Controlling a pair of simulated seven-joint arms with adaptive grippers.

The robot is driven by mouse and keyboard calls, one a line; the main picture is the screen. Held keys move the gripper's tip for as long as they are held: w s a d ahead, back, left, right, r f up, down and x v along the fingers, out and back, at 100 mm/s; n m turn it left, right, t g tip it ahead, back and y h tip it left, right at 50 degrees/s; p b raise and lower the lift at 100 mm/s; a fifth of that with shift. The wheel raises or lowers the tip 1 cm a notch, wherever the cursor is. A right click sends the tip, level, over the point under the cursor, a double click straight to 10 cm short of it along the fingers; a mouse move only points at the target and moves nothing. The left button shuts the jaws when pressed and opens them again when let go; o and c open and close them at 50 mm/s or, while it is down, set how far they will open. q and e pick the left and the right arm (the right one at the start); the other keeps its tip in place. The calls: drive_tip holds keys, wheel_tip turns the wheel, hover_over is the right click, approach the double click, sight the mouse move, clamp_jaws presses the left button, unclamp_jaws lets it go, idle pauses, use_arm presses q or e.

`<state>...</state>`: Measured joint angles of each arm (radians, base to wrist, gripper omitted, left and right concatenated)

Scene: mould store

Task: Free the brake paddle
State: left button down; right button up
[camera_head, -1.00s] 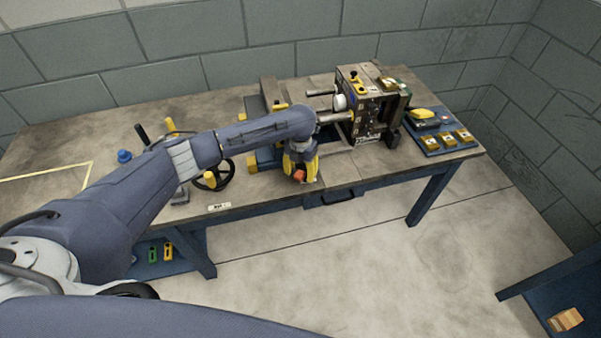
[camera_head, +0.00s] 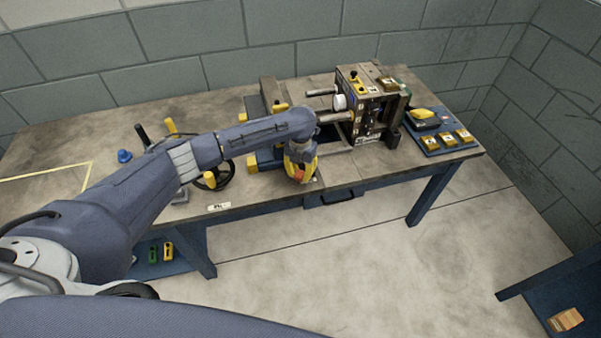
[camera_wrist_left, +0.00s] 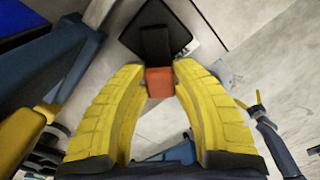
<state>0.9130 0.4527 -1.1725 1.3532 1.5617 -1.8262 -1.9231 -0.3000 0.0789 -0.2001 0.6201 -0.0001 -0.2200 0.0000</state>
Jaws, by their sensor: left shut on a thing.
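My left gripper (camera_wrist_left: 160,78) has yellow ribbed fingers and points down at the front edge of the bench; it also shows in the head view (camera_head: 300,168). Its fingertips are shut on a small orange-red block (camera_wrist_left: 160,83), which also shows in the head view (camera_head: 299,175). A dark bar (camera_wrist_left: 155,42) runs on from the block over a black square plate (camera_wrist_left: 174,22). The block looks like the brake paddle's tip, but I cannot tell for sure. The paddle's mount is hidden from the head view by the gripper. My right gripper is not in view.
A brown mould block (camera_head: 362,105) on guide rods stands right of my gripper. A blue tray (camera_head: 447,138) with yellow pieces lies at the bench's right end. A black handwheel (camera_head: 226,172) stands left of the gripper. The bench's left part is mostly clear.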

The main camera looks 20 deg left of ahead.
use_arm(q)
drive_tip(key=n, duration=0.1)
drive_tip(key=d+n, duration=0.1)
drive_tip(key=n, duration=0.1)
drive_tip(key=shift+d+n, duration=0.15)
drive_tip(key=shift+n, duration=0.15)
drive_tip(key=n, duration=0.1)
drive_tip(key=d+n, duration=0.1)
drive_tip(key=n, duration=0.1)
drive_tip(key=shift+w+d+n, duration=0.1)
drive_tip(key=shift+w+n, duration=0.05)
drive_tip(key=shift+n, duration=0.15)
drive_tip(key=n, duration=0.1)
drive_tip(key=d+n, duration=0.1)
drive_tip(key=n, duration=0.1)
drive_tip(key=shift+w, duration=0.35)
drive_tip(key=shift+w+d+n, duration=0.25)
drive_tip(key=shift+w+n, duration=0.05)
drive_tip(key=shift+n, duration=0.8)
drive_tip(key=shift+w+d+n, duration=0.2)
drive_tip(key=shift+w+n, duration=0.05)
drive_tip(key=shift+n, duration=0.85)
drive_tip(key=shift+f, duration=0.1)
drive_tip(key=c, duration=1)
unclamp_jaws()
drive_tip(key=shift+c, duration=0.2)
drive_tip(key=shift+w, duration=0.1)
